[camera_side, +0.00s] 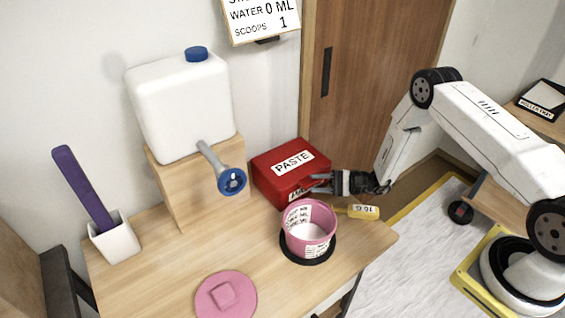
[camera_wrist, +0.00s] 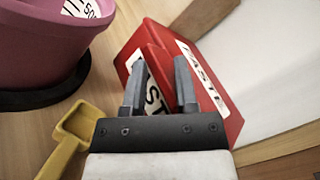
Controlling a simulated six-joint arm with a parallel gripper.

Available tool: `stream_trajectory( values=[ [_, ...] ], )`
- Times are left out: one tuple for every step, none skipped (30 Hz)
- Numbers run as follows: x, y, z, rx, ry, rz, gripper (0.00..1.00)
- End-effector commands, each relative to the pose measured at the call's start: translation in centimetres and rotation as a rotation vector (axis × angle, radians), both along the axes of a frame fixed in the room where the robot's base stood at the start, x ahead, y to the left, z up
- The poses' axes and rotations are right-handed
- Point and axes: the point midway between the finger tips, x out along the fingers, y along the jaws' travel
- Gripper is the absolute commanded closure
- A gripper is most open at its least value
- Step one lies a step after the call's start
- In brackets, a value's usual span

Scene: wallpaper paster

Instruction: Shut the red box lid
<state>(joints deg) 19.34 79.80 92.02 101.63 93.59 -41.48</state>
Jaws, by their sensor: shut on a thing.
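The red box (camera_side: 266,183), labelled PASTE, stands at the back of the table against the wall. Its lid (camera_side: 300,146) looks down flat on the box in the side view; a small gap cannot be ruled out. The lid also shows in the wrist view (camera_wrist: 222,100). My gripper (camera_side: 317,184) is at the front right of the box, low by its front label. In the wrist view my gripper (camera_wrist: 160,64) has its two fingers apart, against the box front at the lid edge, shut on the lid. The exact contact is hidden.
A pink tub (camera_side: 308,242) on a black disc stands just in front of the box. A yellow scoop (camera_side: 364,212) lies below my gripper. The white tank's spout (camera_side: 213,157) is left of the box. A pink lid (camera_side: 226,302) lies at the front.

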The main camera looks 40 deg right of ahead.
Motion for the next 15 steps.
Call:
stream_trajectory(
  values=[
    [0.62, 0.05, -0.52, -0.018, 0.012, -0.015, 1.0],
    [0.61, 0.05, -0.53, -0.018, 0.012, -0.015, 1.0],
    [0.6, 0.06, -0.54, -0.018, 0.013, -0.015, 1.0],
    [0.59, 0.06, -0.55, -0.018, 0.013, -0.015, 0.57],
    [0.59, 0.07, -0.56, -0.018, 0.013, -0.015, 0.47],
    [0.59, 0.05, -0.55, -0.018, 0.013, -0.015, 0.35],
    [0.57, 0.04, -0.54, -0.017, 0.013, -0.014, 0.25],
    [0.55, 0.03, -0.54, -0.018, 0.013, -0.015, 0.25],
    [0.54, 0.0, -0.53, -0.018, 0.013, -0.015, 0.25],
    [0.52, -0.02, -0.52, -0.018, 0.012, -0.016, 0.25],
    [0.51, -0.03, -0.51, -0.017, 0.012, -0.015, 0.25],
    [0.5, -0.05, -0.5, -0.017, 0.012, -0.015, 0.25],
    [0.48, -0.06, -0.49, -0.017, 0.012, -0.015, 0.25],
    [0.47, -0.07, -0.48, -0.017, 0.012, -0.015, 0.25],
    [0.45, -0.11, -0.47, -0.018, 0.011, -0.015, 0.25]
  ],
)
